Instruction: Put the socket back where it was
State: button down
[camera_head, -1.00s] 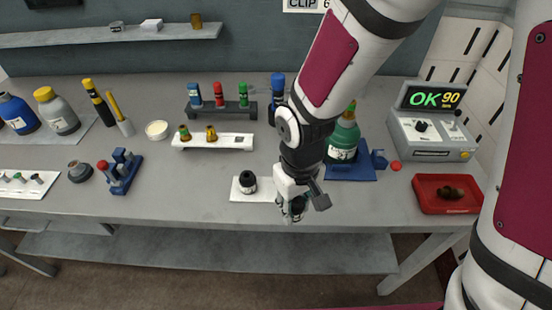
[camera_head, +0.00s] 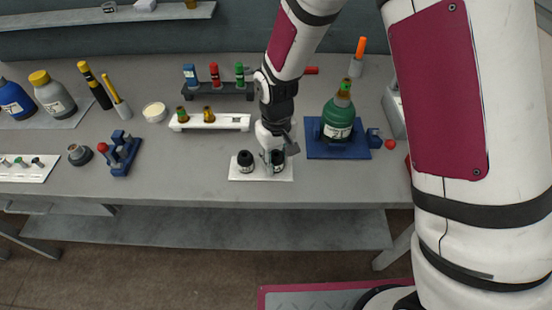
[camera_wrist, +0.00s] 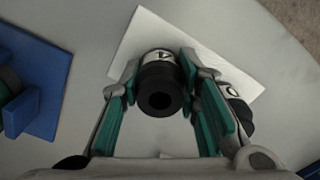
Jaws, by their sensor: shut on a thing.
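My gripper (camera_head: 274,158) is shut on a dark socket (camera_head: 279,163) with a white label band. In the wrist view the socket (camera_wrist: 161,90) stands between the two teal-lined fingers, its open dark end facing the camera. The socket is at the right part of a white plate (camera_head: 262,177). I cannot tell whether it touches the plate. A second dark socket (camera_head: 245,161) stands upright on the plate's left part. In the wrist view this second socket (camera_wrist: 240,112) is partly hidden behind the right finger.
A green bottle (camera_head: 338,122) stands on a blue base (camera_head: 357,150) to the right of the plate. A white rack (camera_head: 230,122) with small brown vials lies behind. A blue stand (camera_head: 120,165) is on the left. The table's front edge is close below the plate.

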jog(key=shift+f, duration=0.15)
jog(key=c, duration=1.2)
grip_release()
notch_tip(320, 180, up, 12)
jog(key=shift+b, duration=0.4)
jog(key=shift+r, duration=0.25)
